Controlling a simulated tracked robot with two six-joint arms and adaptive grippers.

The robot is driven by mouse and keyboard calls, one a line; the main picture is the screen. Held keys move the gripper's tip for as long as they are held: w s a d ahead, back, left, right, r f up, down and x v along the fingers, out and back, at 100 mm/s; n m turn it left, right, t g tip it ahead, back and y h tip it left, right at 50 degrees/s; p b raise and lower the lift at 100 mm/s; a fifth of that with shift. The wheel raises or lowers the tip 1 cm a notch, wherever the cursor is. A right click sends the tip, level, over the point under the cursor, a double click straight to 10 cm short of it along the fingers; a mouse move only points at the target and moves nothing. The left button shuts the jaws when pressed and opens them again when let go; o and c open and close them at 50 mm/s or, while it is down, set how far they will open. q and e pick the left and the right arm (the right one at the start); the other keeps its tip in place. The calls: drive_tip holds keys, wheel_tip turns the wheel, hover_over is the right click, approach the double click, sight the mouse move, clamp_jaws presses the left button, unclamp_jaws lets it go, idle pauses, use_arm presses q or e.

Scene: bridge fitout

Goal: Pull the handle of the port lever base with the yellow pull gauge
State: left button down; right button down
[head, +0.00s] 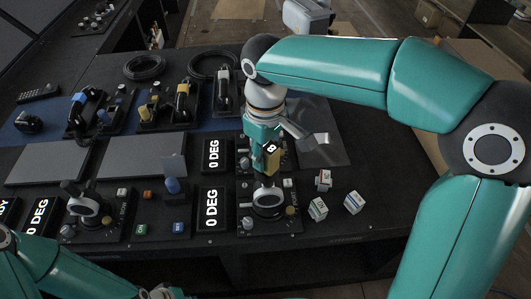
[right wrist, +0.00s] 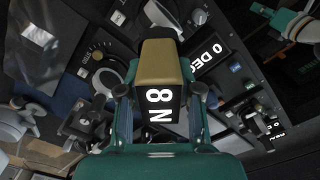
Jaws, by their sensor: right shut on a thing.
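My right gripper (head: 268,148) is shut on the yellow pull gauge (head: 272,160), whose dark display reads 8 N in the right wrist view (right wrist: 160,65). The gauge hangs just above a lever base with a pale ring (head: 268,200) at the front right of the console. I cannot tell whether the gauge touches that base's handle, which is partly hidden. A second, similar lever base (head: 88,208) stands at the front left. My left gripper (head: 165,293) is only partly in view at the bottom edge.
Displays reading 0 DEG stand beside the bases (head: 212,208), with another farther back (head: 213,155). Several small labelled cubes (head: 318,208) lie to the right. A blue knob (head: 173,185) stands between the bases. Grey panels (head: 130,155), black handsets (head: 182,98) and coiled cables (head: 145,66) lie behind.

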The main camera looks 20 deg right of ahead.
drive_tip(key=shift+r+p, duration=2.4)
drive_tip(key=shift+r, duration=0.5)
drive_tip(key=shift+f, duration=0.1)
drive_tip(key=w+d+f+m, duration=0.4)
drive_tip(key=w+f+m, duration=0.3)
drive_tip(key=w+m, duration=0.2)
drive_tip(key=shift+w+d, duration=0.25)
drive_tip(key=shift+w, duration=0.8)
